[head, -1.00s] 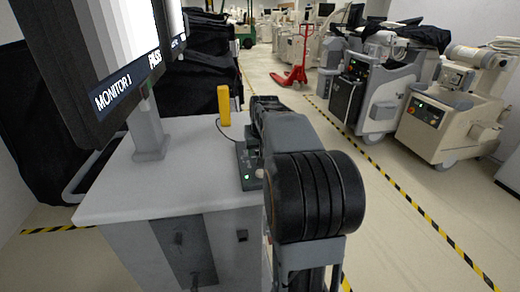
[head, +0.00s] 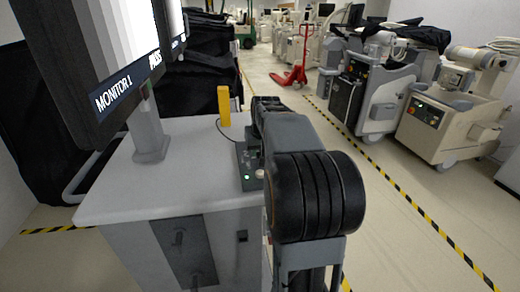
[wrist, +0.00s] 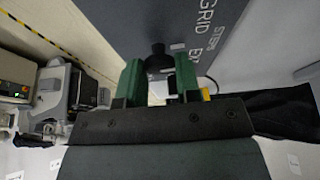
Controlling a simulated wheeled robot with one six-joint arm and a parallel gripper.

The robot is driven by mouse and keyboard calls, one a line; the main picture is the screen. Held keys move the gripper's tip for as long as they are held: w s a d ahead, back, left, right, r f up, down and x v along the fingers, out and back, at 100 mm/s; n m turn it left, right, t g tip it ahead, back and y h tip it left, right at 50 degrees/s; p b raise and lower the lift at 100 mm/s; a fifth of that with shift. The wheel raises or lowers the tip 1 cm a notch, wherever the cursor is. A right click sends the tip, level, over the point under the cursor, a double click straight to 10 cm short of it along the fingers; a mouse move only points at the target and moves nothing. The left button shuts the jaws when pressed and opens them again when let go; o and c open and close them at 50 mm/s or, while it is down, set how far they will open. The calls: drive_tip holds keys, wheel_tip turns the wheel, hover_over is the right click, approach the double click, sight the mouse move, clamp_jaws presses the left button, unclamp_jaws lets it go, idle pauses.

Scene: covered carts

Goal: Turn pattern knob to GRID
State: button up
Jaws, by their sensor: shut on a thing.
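My gripper (wrist: 159,76) has two green fingers closed around a dark pattern knob (wrist: 157,62) in the wrist view. The knob shows between the fingertips, and its pointer cannot be made out. The grey panel (wrist: 235,45) behind it carries the words GRID and STEPS and part of another word. In the head view, the small dark box (head: 246,172) with a green light stands on the cart, partly behind my arm. My gripper and the knob are hidden there. The monitor (head: 125,60) shows grey vertical steps and the label MONITOR 1.
The box sits near the right edge of the grey cart top (head: 115,192). A yellow block (head: 224,106) stands behind it, with a black cable nearby. Machine carts (head: 445,115) and a red pallet jack (head: 297,65) stand beyond, across open floor.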

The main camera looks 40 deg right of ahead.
drive_tip(key=n+y, duration=0.1)
drive_tip(key=n, duration=0.2)
drive_tip(key=shift+d+n+p, duration=0.15)
drive_tip(key=shift+n+p, duration=0.15)
drive_tip(key=shift+n+y, duration=1.1)
drive_tip(key=shift+n, duration=1.2)
drive_tip(key=o, duration=0.9)
drive_tip(key=p+v, duration=0.2)
drive_tip(key=v, duration=1.2)
drive_tip(key=shift+d+f, duration=0.1)
